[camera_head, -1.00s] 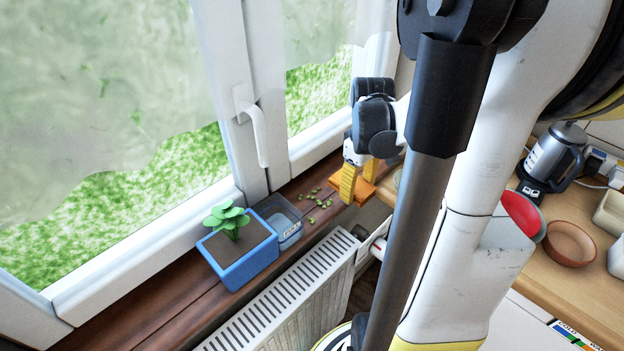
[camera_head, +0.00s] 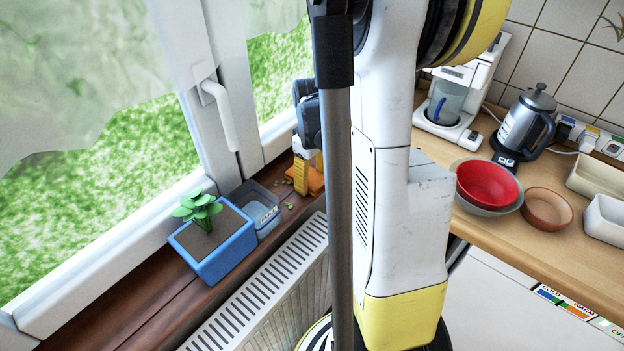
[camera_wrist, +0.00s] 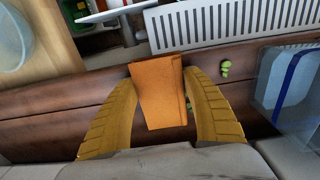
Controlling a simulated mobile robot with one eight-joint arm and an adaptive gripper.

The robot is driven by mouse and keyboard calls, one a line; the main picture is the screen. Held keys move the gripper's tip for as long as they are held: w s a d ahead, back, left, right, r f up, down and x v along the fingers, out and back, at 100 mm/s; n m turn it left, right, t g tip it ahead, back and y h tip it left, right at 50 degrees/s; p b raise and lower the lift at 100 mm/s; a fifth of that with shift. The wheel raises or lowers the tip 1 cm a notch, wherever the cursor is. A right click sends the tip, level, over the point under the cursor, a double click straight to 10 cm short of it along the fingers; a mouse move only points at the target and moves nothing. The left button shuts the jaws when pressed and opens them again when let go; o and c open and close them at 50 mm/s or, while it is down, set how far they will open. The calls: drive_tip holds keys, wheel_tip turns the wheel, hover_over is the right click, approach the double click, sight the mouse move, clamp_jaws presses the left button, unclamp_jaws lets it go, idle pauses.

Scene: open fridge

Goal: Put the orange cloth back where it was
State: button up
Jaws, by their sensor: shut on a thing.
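The orange cloth (camera_head: 317,181) is at the far end of the brown windowsill, partly hidden behind my yellow fingers and arm. In the wrist view the folded cloth (camera_wrist: 159,93) lies between my two fingers, over the sill. My gripper (camera_head: 307,177) points down at the sill and is shut on the cloth. In the wrist view my gripper (camera_wrist: 160,84) has one finger on each side of it. I cannot tell whether the cloth rests on the sill or is slightly above it.
Green bits (camera_wrist: 225,69) lie beside the cloth. A clear container (camera_head: 265,207) and a blue pot with a plant (camera_head: 225,258) stand nearer on the sill. A radiator (camera_head: 255,290) runs below. The counter at right holds a red bowl (camera_head: 487,183), a brown bowl (camera_head: 548,208) and a kettle (camera_head: 526,125).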

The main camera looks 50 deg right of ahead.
sight(312, 177)
drive_tip(key=shift+f, duration=0.25)
drive_tip(key=o, duration=1.3)
drive_tip(key=shift+r, duration=0.1)
drive_tip(key=shift+o, duration=0.2)
wheel_tip(312, 177, up, 8)
drive_tip(key=p, duration=0.3)
